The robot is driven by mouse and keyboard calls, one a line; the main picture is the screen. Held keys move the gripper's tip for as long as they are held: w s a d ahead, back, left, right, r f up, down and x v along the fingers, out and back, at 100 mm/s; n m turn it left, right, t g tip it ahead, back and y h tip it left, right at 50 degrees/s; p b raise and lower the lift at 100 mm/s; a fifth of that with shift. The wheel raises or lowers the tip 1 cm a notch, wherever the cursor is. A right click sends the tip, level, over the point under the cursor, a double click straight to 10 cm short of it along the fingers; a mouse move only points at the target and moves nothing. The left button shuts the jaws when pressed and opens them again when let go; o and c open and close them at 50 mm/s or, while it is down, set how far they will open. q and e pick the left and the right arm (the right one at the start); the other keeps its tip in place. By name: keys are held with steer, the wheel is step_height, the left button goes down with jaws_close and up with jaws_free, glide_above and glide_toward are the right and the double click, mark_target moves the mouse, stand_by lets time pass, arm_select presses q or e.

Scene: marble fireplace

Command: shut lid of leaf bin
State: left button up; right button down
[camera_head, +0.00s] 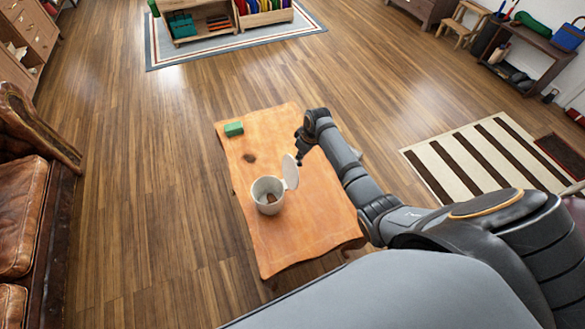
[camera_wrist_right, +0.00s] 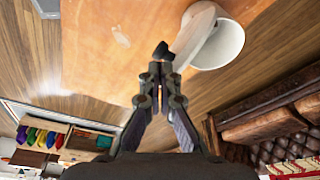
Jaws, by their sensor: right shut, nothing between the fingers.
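The leaf bin (camera_head: 262,203) is a small white round container standing upright on the wooden table, with something brown inside (camera_head: 271,198). Its white lid (camera_head: 290,171) stands open, roughly upright, at the bin's right rim. My right gripper (camera_head: 300,155) is shut and empty, just beyond the lid in the head view. In the right wrist view the shut fingers (camera_wrist_right: 160,78) point toward the lid (camera_wrist_right: 197,34), with the bin (camera_wrist_right: 226,47) behind it. I cannot tell if they touch the lid. My left gripper is not in view.
The wooden table (camera_head: 305,225) also holds a green block (camera_head: 233,129) at its far left. A brown leather sofa (camera_head: 22,215) is at the left. A striped rug (camera_head: 480,160) lies at the right. The floor left of the table is clear.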

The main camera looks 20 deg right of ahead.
steer(key=shift+a+r+p, duration=0.1)
steer(key=shift+a+p, duration=0.3)
steer(key=shift+a, duration=0.8)
steer(key=a+p, duration=0.1)
steer(key=a, duration=0.5)
steer(key=shift+w, duration=0.25)
steer(key=p+v, duration=0.3)
steer(key=p, duration=0.2)
steer(key=w+p+v, duration=0.1)
steer(key=p+v, duration=0.1)
steer(key=shift+a+r, duration=0.25)
steer(key=shift+r, duration=0.2)
stand_by(0.5)
